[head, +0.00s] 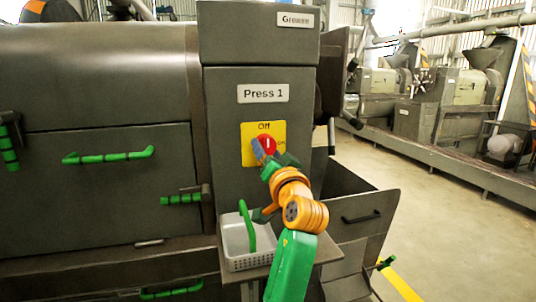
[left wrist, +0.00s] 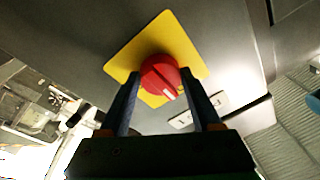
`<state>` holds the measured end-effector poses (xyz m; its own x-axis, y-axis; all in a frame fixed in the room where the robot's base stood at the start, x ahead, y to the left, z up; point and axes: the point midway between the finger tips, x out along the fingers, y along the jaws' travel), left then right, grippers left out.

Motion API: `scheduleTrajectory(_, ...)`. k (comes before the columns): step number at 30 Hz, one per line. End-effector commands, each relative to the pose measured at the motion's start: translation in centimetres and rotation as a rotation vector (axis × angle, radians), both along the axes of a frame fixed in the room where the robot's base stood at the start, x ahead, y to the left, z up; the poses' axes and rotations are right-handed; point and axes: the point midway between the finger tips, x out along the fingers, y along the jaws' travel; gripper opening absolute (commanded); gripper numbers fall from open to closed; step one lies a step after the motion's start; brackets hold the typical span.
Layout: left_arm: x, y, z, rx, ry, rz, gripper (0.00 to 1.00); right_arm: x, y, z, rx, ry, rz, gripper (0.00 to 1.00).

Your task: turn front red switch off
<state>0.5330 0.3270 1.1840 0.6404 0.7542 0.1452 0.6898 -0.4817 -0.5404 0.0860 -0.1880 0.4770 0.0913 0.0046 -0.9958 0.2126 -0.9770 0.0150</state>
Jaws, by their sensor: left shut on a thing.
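The red switch (head: 267,143) is a round knob on a yellow plate (head: 279,128) on the front of the grey Press 1 cabinet. "Off" is printed above the knob and a small "On" at its right. The knob's white mark looks roughly upright in the head view, toward "Off". My left gripper (head: 262,150) is at the knob. In the left wrist view, the two blue fingers of the left gripper (left wrist: 161,80) stand on either side of the red switch (left wrist: 160,70), shut on it. My right gripper is not in view.
A white perforated basket (head: 235,262) with a green handle sits below the switch. Green handles (head: 108,156) stick out from the press doors at left. An open grey hopper (head: 350,222) stands at right. Beyond it is clear concrete floor (head: 440,215) and another row of machines.

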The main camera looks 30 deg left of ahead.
Motion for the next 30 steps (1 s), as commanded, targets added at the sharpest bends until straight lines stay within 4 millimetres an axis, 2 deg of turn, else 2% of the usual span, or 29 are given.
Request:
scheduleTrajectory(7,0.0,0.0,-0.3,-0.006,0.005,0.0,0.09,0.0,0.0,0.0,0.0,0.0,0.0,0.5)
scheduleTrajectory(8,0.0,0.0,-0.3,-0.006,0.006,0.001,0.67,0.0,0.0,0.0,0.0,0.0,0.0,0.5)
scheduleTrajectory(11,0.0,0.0,-0.2,-0.004,0.005,0.0,0.94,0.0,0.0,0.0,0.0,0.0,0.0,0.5)
scheduleTrajectory(20,-0.1,-0.1,-0.2,-0.001,0.001,-0.001,0.95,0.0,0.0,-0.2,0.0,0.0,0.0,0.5)
scheduleTrajectory(30,-4.0,-4.8,-1.4,-0.003,0.002,-0.002,0.95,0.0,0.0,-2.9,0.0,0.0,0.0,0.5)
